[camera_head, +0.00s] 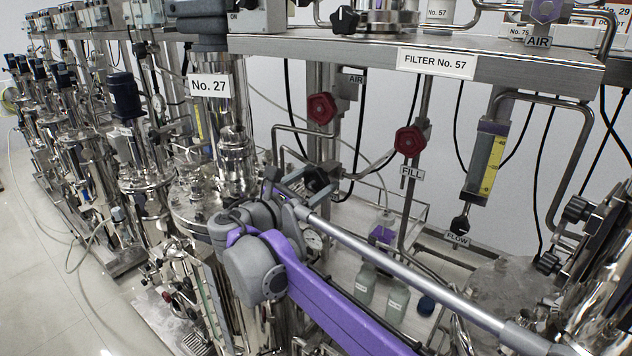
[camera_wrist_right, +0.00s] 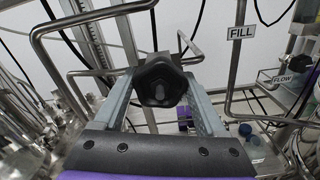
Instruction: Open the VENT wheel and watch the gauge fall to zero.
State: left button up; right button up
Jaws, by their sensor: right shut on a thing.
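A black lobed wheel (camera_head: 318,180) sits on the pipework right of the No. 27 vessel. No VENT label shows on it, so I cannot read that it is the VENT wheel. It also shows in the right wrist view (camera_wrist_right: 160,82), between the two grey fingers. My right gripper (camera_head: 299,186) is shut on this wheel, a finger on each side of it. A small round gauge (camera_head: 313,241) shows just below, partly behind my arm; its needle is too small to read. My left gripper is not in view.
Red wheels (camera_head: 321,108) hang under the shelf, another red one (camera_head: 409,141) above the FILL label (camera_head: 411,174). A yellow flow tube (camera_head: 487,160) stands right. Small bottles (camera_head: 397,303) stand on the bench below. Bent pipes run close around the gripper.

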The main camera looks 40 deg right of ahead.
dwell(0.3)
jog(key=o, duration=1.3)
jog(key=shift+a, duration=0.1)
jog(key=b+v, duration=0.1)
jog(key=v, duration=0.9)
jog(key=shift+s+a, duration=0.15)
jog(key=shift+a, duration=0.15)
